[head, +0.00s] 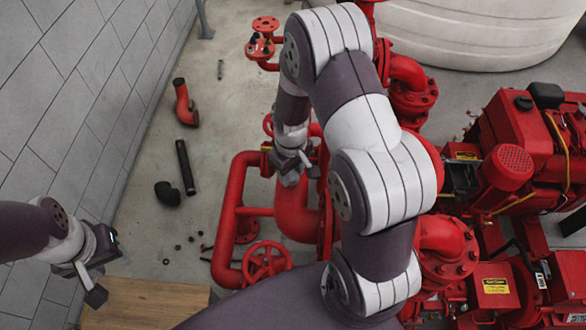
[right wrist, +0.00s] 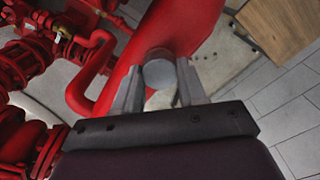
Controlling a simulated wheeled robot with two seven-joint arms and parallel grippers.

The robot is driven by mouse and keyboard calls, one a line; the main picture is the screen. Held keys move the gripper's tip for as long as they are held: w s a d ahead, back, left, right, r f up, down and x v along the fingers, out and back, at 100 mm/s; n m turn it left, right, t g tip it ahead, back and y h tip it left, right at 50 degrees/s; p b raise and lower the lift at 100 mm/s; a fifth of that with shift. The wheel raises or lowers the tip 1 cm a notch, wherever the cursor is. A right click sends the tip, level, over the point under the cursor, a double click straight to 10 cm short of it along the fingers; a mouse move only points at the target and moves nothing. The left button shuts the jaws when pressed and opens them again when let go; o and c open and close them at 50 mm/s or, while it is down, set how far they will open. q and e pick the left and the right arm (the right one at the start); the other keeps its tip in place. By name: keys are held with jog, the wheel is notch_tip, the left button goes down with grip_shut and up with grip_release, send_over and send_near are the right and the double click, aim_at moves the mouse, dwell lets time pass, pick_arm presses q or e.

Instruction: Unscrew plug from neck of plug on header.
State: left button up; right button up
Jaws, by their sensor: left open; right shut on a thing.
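The plug (right wrist: 160,72) is a grey round piece between the two fingers of my right gripper (right wrist: 160,90) in the right wrist view. That gripper is shut on it, against the large red header pipe (right wrist: 182,25). The neck is hidden behind the plug, so I cannot tell how far the plug sits in it. In the head view my right gripper (head: 297,172) is at the red pipework, and the plug cannot be made out there. My left gripper (head: 92,280) is open and empty at the lower left, away from the pipes.
A red handwheel (head: 266,263) and red pipes stand below my right gripper. A black pipe (head: 186,167), a black elbow (head: 167,194) and a red elbow (head: 184,104) lie on the floor. A wooden surface (head: 140,305) is at the lower left. A red engine (head: 525,150) stands at right.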

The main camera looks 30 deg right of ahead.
jog(key=n, duration=0.3)
jog(key=shift+r+n+p, duration=0.1)
jog(key=shift+n+p, duration=0.25)
jog(key=shift+n, duration=2.65)
jog(key=o, duration=1)
jog(key=shift+d, duration=0.1)
